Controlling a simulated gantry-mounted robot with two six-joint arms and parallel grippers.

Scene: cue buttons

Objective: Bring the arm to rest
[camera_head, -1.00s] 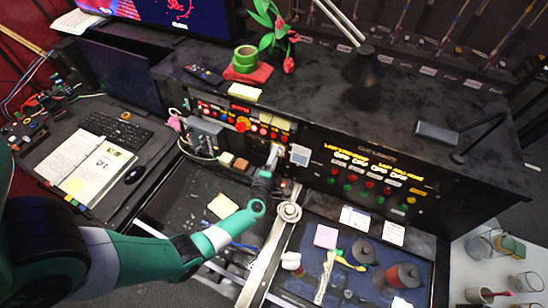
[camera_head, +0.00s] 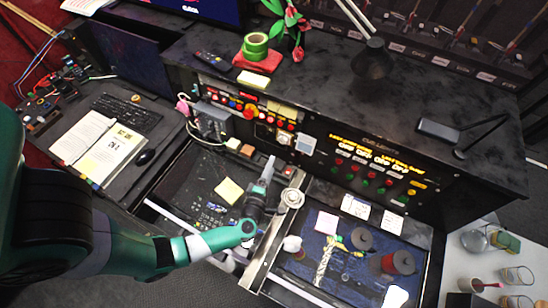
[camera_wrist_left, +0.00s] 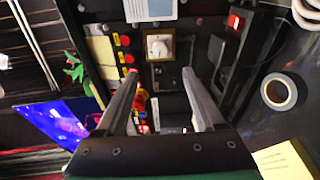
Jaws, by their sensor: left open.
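My left gripper (camera_head: 268,168) hangs in front of the black console, over the dark desk surface, apart from the button panel. In the left wrist view (camera_wrist_left: 160,74) its two fingers are spread with nothing between them. Beyond them is the button panel with a pale square switch plate (camera_wrist_left: 160,46), which also shows in the head view (camera_head: 284,138). A red knob (camera_head: 249,111) and several lit buttons sit left of that plate. The cue lights panel (camera_head: 372,172), with red and green buttons, is to the right. My right gripper is not in view.
A blue mat (camera_head: 325,272) holds spools and a pink note. A yellow note (camera_head: 229,191) lies left of the gripper. A keyboard (camera_head: 127,112) and open book (camera_head: 98,146) are further left.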

